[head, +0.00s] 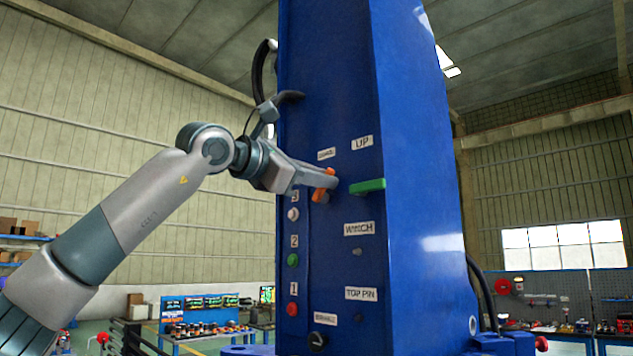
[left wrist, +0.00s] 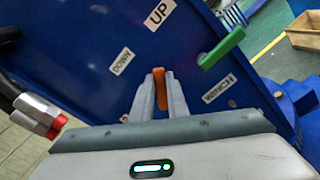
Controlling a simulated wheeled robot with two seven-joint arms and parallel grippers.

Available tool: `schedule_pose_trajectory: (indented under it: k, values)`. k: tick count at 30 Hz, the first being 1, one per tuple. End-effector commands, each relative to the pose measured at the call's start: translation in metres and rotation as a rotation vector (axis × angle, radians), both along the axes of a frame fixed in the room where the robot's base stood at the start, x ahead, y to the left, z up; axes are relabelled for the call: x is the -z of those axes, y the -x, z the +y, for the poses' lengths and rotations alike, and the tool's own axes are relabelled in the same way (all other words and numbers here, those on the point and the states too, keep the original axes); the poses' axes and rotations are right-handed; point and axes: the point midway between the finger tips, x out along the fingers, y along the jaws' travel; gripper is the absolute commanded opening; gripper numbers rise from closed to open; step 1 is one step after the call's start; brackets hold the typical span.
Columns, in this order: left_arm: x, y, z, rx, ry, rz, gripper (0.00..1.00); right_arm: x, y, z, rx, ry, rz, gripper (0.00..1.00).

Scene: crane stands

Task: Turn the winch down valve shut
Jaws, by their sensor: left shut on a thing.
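The winch down valve (head: 320,194) is an orange lever on the blue crane column, below the DOWN label (head: 326,154). My left gripper (head: 328,180) reaches it from the left and is shut on it. In the left wrist view the orange lever (left wrist: 159,88) stands between the two fingers of my left gripper (left wrist: 160,95), with its top end showing past them. The lever's lower part is hidden by the fingers. My right gripper is not in view.
The blue crane column (head: 400,120) fills the middle. Below the levers are the WINCH label (head: 359,229), a green button (head: 292,260), a red button (head: 292,309) and a black knob (head: 317,340). A hose (head: 258,75) curves at the column's upper left. Workbenches (head: 200,330) stand far behind.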

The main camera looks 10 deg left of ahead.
Motion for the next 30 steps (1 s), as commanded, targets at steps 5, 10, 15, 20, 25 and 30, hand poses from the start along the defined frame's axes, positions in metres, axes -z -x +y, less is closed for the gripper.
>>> schedule_pose_trajectory:
  k: [5,10,15,20,25,30]
  values:
    - [0.006,0.003,-0.005,0.001,-0.139,-0.092,0.0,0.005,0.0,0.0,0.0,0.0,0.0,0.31]
    - [0.01,0.005,-0.008,0.001,-0.273,-0.183,0.0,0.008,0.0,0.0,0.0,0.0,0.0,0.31]
    - [0.016,0.007,-0.011,0.001,-0.408,-0.272,0.0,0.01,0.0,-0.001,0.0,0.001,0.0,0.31]
    - [0.022,0.008,-0.012,0.001,-0.528,-0.351,0.0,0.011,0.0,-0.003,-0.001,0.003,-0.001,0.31]
    - [0.027,0.008,-0.012,0.001,-0.633,-0.42,0.0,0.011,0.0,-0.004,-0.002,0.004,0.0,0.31]
    - [0.03,0.009,-0.013,0.001,-0.706,-0.468,0.0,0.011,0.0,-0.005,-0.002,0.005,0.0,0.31]
